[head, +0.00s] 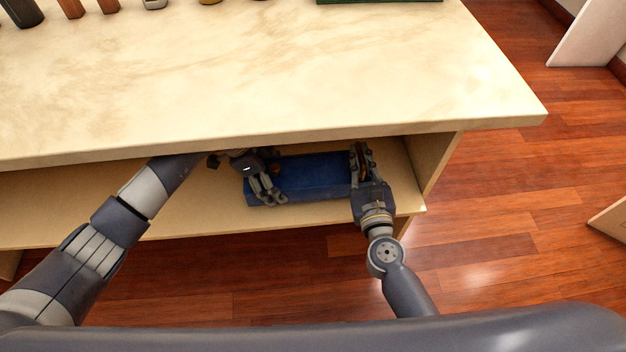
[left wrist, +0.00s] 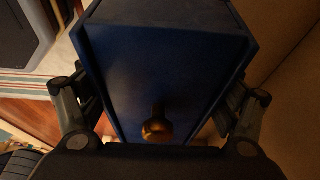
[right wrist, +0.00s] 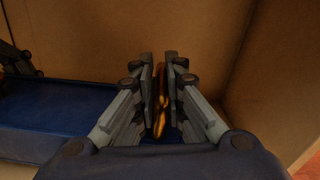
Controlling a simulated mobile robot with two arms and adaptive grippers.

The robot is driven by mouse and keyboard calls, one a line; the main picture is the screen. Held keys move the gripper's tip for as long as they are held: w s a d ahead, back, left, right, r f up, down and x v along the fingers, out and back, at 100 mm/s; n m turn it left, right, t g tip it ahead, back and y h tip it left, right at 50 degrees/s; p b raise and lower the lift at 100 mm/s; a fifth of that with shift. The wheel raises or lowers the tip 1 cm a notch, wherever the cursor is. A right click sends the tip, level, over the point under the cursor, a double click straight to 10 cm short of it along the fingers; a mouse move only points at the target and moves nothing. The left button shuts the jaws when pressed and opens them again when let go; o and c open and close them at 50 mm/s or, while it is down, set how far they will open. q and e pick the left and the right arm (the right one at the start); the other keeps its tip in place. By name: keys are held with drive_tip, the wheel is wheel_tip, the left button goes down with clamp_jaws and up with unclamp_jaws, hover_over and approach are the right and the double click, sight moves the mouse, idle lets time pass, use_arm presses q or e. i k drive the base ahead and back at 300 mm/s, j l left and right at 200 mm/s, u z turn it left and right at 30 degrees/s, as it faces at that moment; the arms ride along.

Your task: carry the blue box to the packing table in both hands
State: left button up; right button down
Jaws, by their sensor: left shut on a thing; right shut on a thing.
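The blue box (head: 312,176) lies on the lower shelf under a pale marble-look top. My left gripper (head: 266,186) is shut on the box's left end. The left wrist view shows the box (left wrist: 165,65) between the two fingers, with a brass knob (left wrist: 157,125) on the face toward the palm. My right gripper (head: 361,160) is at the right end, shut on a narrow brass handle (right wrist: 160,95). In the right wrist view the box (right wrist: 50,122) shows to the left of the fingers. I cannot tell which surface is the packing table.
The thick marble-look top (head: 260,75) overhangs the box and the shelf (head: 180,217). A side panel (head: 434,155) closes the shelf at the right, near my right gripper. Several small items stand at the far edge of the top. Open wood floor (head: 520,210) lies to the right.

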sight(87, 98)
drive_tip(key=k+j, duration=0.2)
drive_tip(key=j, duration=0.2)
drive_tip(key=k+j, duration=0.2)
drive_tip(key=j, duration=0.2)
drive_tip(key=k+j, duration=0.25)
drive_tip(key=j, duration=0.15)
drive_tip(key=k+j, duration=0.2)
drive_tip(key=j, duration=0.15)
drive_tip(key=k+j, duration=0.2)
drive_tip(key=j, duration=0.2)
